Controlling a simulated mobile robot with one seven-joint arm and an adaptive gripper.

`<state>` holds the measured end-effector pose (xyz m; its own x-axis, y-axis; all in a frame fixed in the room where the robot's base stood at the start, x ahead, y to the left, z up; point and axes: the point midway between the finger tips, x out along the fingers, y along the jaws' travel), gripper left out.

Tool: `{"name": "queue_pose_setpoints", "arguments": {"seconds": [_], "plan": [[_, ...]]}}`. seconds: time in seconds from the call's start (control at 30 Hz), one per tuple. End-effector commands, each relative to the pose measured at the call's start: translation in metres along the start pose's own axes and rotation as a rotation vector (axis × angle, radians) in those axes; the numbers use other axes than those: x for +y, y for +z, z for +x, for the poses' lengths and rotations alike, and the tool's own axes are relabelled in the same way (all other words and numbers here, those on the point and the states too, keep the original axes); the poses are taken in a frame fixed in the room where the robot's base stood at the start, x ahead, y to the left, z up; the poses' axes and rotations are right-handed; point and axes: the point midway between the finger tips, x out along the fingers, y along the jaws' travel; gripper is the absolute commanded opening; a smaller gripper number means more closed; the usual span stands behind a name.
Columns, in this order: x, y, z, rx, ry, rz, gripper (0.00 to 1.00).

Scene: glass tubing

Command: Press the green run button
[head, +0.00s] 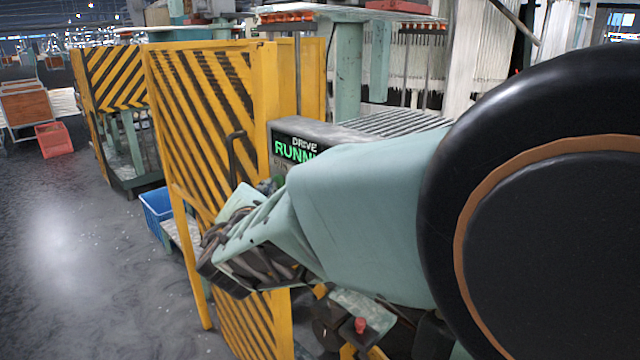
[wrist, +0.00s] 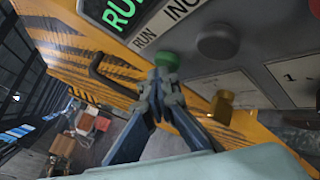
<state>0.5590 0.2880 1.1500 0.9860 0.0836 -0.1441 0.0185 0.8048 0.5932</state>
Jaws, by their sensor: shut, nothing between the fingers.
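The green run button (wrist: 167,60) sits on the grey control panel beside the printed word RUN. My gripper (wrist: 160,77) is shut and empty, with its fingertips at the lower edge of the button; I cannot tell whether they touch it. The lit display (wrist: 124,12) above shows green letters. In the head view the display (head: 294,149) reads DRIVE and, in green, RUNNI, the rest hidden by my arm. My arm also hides most of the panel and the fingers in that view.
A grey button (wrist: 217,42) and a brass-coloured knob (wrist: 221,105) are to the right of the green button. A black handle (wrist: 108,78) is on the yellow striped guard (head: 205,120). The floor at left is open.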

Motion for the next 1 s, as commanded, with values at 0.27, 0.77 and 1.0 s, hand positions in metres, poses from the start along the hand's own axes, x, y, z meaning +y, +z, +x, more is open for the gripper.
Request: {"name": "queue_pose_setpoints", "arguments": {"seconds": [0.27, 0.77, 1.0], "plan": [[0.001, 0.000, -0.002, -0.003, -0.002, 0.002, 0.00], [0.009, -0.009, -0.013, -0.001, -0.001, 0.000, 0.00], [0.014, -0.014, -0.019, 0.000, 0.001, 0.001, 0.00]]}}
